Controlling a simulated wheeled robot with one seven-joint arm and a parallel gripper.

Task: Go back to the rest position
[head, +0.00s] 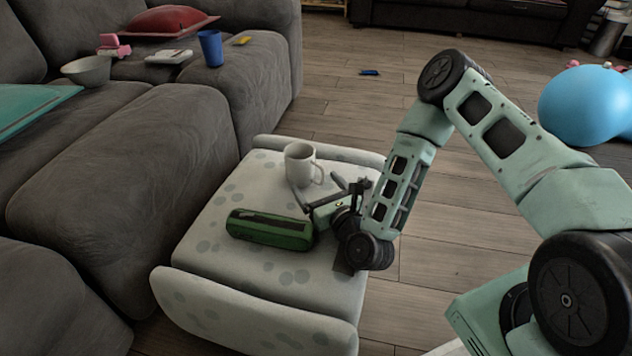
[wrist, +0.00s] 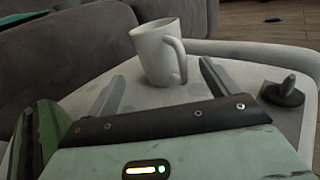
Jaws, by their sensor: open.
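My gripper (head: 324,192) is low over the pale spotted ottoman (head: 215,285), at its right side. In the wrist view its two fingers (wrist: 160,88) are apart with nothing between them. A white mug (head: 299,163) stands upright on the ottoman just beyond the fingertips; it also shows in the wrist view (wrist: 158,52). A green case (head: 270,229) lies on the ottoman beside the gripper, to its left. A small dark object with an upright stub (wrist: 283,92) sits right of the fingers in the wrist view.
A grey sofa (head: 120,170) stands along the left. On it are a bowl (head: 87,71), a blue cup (head: 211,48), a red cushion (head: 165,21) and a teal board (head: 30,108). A blue ball (head: 585,105) is at the right. Wooden floor beyond the ottoman is mostly clear.

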